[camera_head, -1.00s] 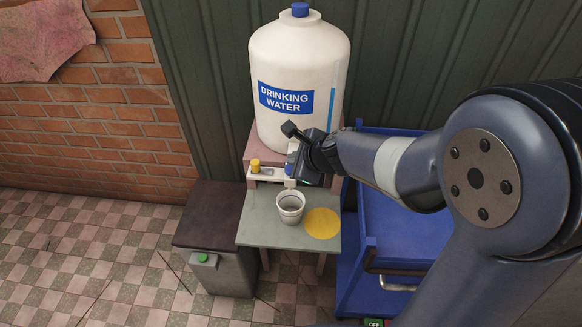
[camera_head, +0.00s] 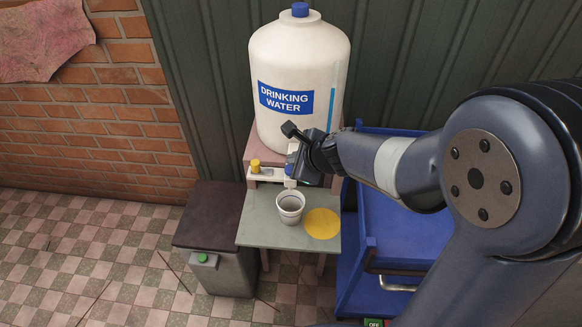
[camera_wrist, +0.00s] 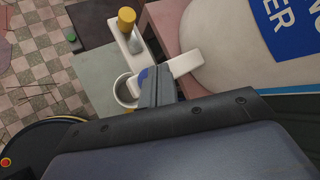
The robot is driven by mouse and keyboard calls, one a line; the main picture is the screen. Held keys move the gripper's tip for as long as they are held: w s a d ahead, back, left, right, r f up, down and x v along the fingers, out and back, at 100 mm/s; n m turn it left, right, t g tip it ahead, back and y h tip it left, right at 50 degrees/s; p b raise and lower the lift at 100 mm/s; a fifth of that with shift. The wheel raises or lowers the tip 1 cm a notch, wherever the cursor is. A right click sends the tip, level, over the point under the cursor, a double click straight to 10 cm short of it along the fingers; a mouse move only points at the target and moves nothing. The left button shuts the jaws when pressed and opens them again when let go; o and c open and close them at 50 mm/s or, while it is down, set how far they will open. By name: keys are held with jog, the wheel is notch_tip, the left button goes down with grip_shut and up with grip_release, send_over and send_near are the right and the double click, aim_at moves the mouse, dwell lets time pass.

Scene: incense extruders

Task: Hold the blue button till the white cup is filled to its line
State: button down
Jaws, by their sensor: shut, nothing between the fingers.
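The white cup (camera_head: 290,203) stands upright on a small grey table under the tap of the water dispenser. In the wrist view, its rim (camera_wrist: 122,90) shows partly behind my fingers. Its line and the water level inside cannot be made out. The blue button (camera_head: 289,168) is on the white tap bar and mostly covered by my gripper. A bit of blue (camera_wrist: 143,74) shows beside the fingertips in the wrist view. My gripper (camera_head: 296,172) is shut and empty, with its tips down at the blue button; I cannot tell how far the button is pressed.
A yellow knob (camera_head: 255,165) sits left on the tap bar. The large drinking water bottle (camera_head: 275,60) stands behind. A yellow disc (camera_head: 322,223) lies right of the cup. A dark-topped bin (camera_head: 208,220) with a green button is left; a blue cart (camera_head: 400,235) is right.

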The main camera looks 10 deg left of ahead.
jog(key=shift+f, duration=0.1)
dwell(0.3)
jog(key=shift+f+b, duration=0.35)
jog(key=shift+b, duration=0.1)
jog(key=shift+f+b, duration=0.5)
jog(key=shift+f, duration=0.05)
dwell(6.6)
